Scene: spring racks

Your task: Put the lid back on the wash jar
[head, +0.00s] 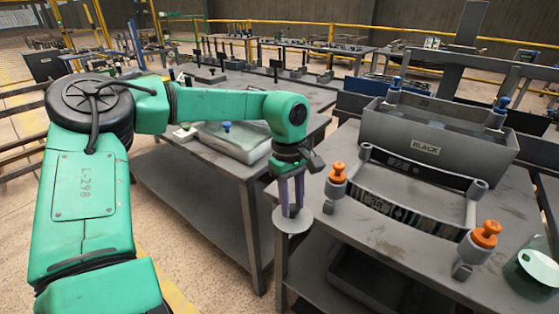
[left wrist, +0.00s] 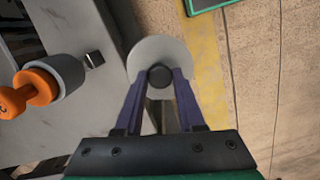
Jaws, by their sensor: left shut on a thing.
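The lid is a flat pale grey disc (head: 293,222) with a dark knob. My left gripper (head: 291,208) points down and is shut on the knob. The lid also shows in the left wrist view (left wrist: 160,54), with the knob between the purple fingers (left wrist: 160,90). The lid hangs level by the left edge of the right-hand table, partly over the floor gap. My right gripper is out of view.
The right-hand table (head: 395,232) holds a rack with orange-knobbed clamps (head: 337,178) between lid and vessel. A grey bin marked BLACK (head: 440,140) stands behind it. Another table (head: 215,190) with a pale tray (head: 235,145) is to the left. The table's front is mostly clear.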

